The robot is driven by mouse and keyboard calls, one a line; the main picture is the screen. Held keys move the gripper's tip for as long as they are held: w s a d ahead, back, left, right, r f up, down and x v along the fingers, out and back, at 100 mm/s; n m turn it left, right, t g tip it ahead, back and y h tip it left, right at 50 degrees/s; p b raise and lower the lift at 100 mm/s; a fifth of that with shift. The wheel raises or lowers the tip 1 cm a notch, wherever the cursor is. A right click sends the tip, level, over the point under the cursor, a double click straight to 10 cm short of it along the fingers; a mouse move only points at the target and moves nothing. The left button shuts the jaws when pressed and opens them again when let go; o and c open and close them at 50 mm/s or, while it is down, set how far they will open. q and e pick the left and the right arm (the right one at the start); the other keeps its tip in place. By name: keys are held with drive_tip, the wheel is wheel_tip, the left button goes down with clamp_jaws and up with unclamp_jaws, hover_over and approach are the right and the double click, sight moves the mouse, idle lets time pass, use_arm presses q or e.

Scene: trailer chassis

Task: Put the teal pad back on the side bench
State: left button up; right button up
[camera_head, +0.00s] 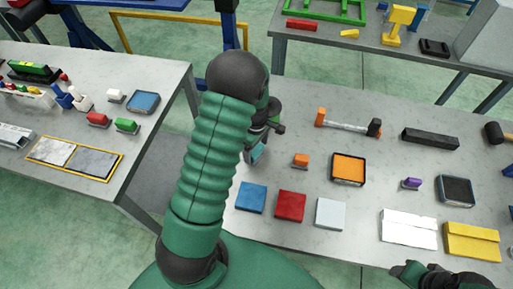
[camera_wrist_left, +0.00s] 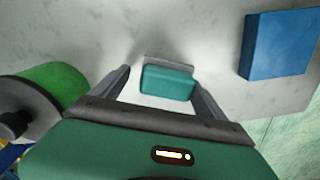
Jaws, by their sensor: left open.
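The teal pad (camera_head: 257,153) shows as a small patch near the left edge of the front bench, mostly hidden by my left arm. In the left wrist view the teal block (camera_wrist_left: 167,82) has a grey strip along its far side. My left gripper (camera_head: 262,139) is open over it. In the wrist view the open fingers (camera_wrist_left: 161,78) stand to either side of the pad with visible gaps. The side bench (camera_head: 120,75) is the grey table at the left. My right gripper (camera_head: 438,276) shows only partly at the bottom right edge; its jaws are unclear.
Blue (camera_head: 251,197), red (camera_head: 290,206) and white (camera_head: 330,213) pads lie in a row near my left arm. An orange tray (camera_head: 348,169) lies to the right. The side bench holds a yellow-framed panel (camera_head: 75,158), a blue tray (camera_head: 143,102) and small blocks. A gap separates the benches.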

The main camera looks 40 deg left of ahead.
sight(257, 148)
use_arm(q)
drive_tip(key=shift+d+r, duration=0.25)
wheel_tip(257, 148, up, 11)
drive_tip(key=s+d+m+t, duration=0.1)
drive_tip(key=s+d+m, duration=0.3)
drive_tip(key=d+m, duration=0.4)
drive_tip(key=s+d+m+t, duration=0.1)
drive_tip(key=s+d+m, duration=0.4)
drive_tip(key=d+m, duration=0.4)
drive_tip(key=shift+d+m+t+b, duration=0.15)
drive_tip(key=shift+m+t+b, duration=0.2)
drive_tip(key=shift+m, duration=0.75)
drive_tip(key=shift+s+d, duration=0.15)
drive_tip(key=shift+s, duration=0.1)
drive_tip(key=shift+w+d, duration=0.15)
